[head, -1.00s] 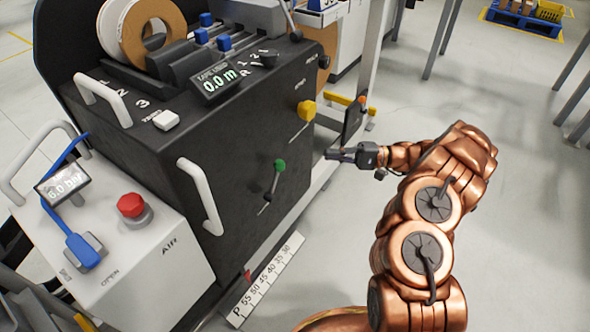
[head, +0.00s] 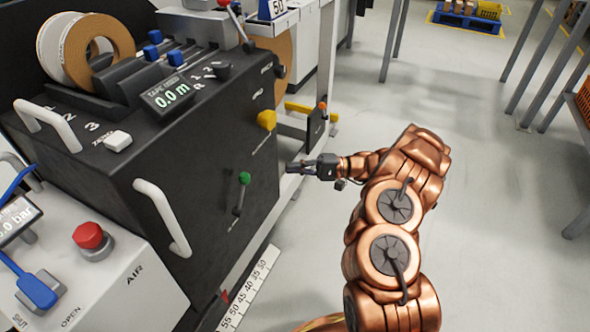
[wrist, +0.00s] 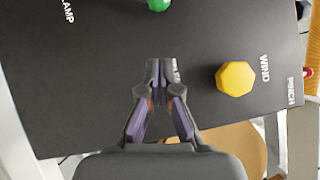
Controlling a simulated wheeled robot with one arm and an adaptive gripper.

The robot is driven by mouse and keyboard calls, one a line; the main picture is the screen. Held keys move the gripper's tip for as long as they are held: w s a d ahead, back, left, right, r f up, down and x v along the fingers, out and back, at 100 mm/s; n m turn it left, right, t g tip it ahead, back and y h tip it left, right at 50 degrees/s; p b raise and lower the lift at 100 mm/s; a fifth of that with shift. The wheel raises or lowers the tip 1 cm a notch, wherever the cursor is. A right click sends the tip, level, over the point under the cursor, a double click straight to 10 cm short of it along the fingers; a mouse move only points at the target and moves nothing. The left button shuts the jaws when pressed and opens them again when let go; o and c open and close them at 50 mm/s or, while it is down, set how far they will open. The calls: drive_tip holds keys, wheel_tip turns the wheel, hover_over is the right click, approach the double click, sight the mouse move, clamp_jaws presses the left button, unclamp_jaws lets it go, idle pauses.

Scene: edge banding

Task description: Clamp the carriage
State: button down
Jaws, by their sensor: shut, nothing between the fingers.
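The black machine (head: 120,215) has a lever with a green knob (head: 244,178) on its side face. In the wrist view the green knob (wrist: 158,4) is cut off at the top edge, near lettering that reads "LAMP" at the picture's edge. My gripper (head: 291,168) is shut and empty, to the right of the green knob and apart from it. In the wrist view its closed fingertips (wrist: 160,64) are below the green knob, in front of the black face. Which part is the carriage, I cannot tell.
A yellow knob (head: 266,119), by the word "WIND", is above my gripper and right of its fingertips in the wrist view (wrist: 235,78). A white handle (head: 162,217), a red button (head: 88,236) and a white scale strip (head: 248,288) are nearby. The floor (head: 430,90) at right is open.

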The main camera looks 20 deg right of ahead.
sight(242, 195)
drive_tip(key=s+a+r+b, duration=0.1)
drive_tip(key=a+b, duration=0.2)
drive_tip(key=a, duration=0.7)
drive_tip(key=shift+r, duration=0.25)
